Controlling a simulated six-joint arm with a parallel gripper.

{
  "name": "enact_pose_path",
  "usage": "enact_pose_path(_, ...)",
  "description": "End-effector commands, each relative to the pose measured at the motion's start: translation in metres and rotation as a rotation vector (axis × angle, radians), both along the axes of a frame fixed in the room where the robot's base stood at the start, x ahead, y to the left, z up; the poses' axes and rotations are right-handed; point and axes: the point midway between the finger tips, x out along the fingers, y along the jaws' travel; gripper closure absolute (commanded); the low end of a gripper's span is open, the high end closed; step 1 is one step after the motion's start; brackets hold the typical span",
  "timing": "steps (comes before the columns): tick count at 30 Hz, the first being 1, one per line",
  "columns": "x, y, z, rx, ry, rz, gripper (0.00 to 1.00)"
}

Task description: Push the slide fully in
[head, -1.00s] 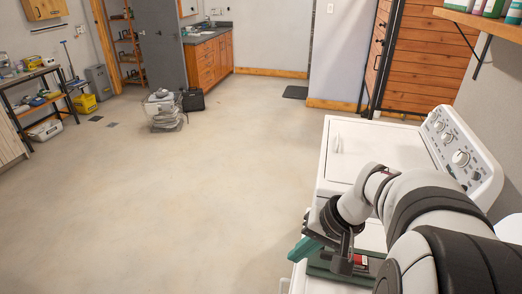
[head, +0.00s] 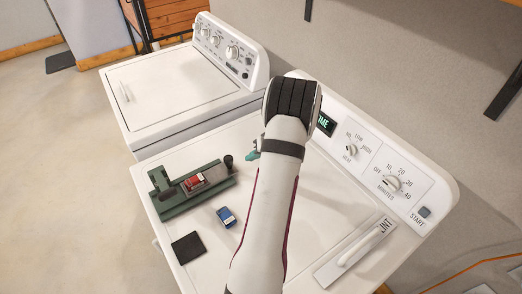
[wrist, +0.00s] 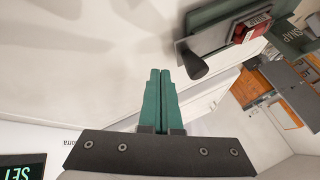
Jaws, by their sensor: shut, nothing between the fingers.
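A green slide fixture (head: 172,202) lies on the white machine top in the head view, with a red block (head: 195,182) in its channel. A dark round knob (head: 228,160) stands at its right end. In the wrist view the knob (wrist: 196,66) and the red block (wrist: 250,27) show at the upper right. My gripper (wrist: 160,72) has teal fingers, shut together and empty, pointing over the white top left of the knob and apart from it. In the head view the teal tips (head: 252,154) show just right of the knob; my arm hides the rest. How far in the slide sits is unclear.
A blue block (head: 226,217) and a black square pad (head: 187,248) lie in front of the fixture. A white handle on a plate (head: 357,248) is at the right. A control panel (head: 375,165) rises behind. A second white machine (head: 180,90) stands beyond.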

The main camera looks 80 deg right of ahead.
Motion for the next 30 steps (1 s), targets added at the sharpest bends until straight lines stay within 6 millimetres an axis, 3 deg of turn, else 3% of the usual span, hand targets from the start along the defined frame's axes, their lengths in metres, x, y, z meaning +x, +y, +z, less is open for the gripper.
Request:
enact_pose_path(6, 0.028, 0.008, 0.003, -0.002, -0.001, 0.002, 1.00)
enact_pose_path(20, 0.036, 0.012, 0.003, -0.001, -0.002, 0.002, 1.00)
enact_pose_path(30, 0.090, 0.064, 0.004, -0.001, -0.004, 0.004, 1.00)
